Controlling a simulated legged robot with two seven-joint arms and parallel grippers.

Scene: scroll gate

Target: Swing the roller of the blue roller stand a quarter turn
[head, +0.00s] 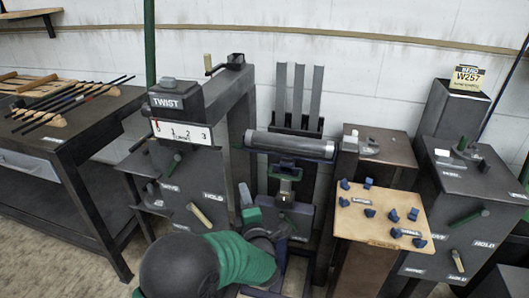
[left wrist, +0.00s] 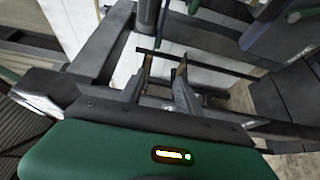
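The roller stand (head: 302,218) stands at the centre of the head view, with blue parts low down. Its grey roller (head: 290,146) lies crosswise on top, its long axis running left to right. A green and metal bracket (head: 285,180) sits under the roller. My left gripper (head: 262,203) is in front of the stand, below and left of the roller. In the left wrist view its two fingers (left wrist: 166,64) are apart with nothing seen between them. Whether a finger touches the stand is unclear. My right gripper is in neither view.
A dark cabinet marked TWIST (head: 166,102) stands close at left. A wooden board with several blue knobs (head: 382,212) is at right, beside another dark cabinet (head: 462,190). Grey upright bars (head: 298,95) stand behind the roller. A workbench with rods (head: 62,105) is far left.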

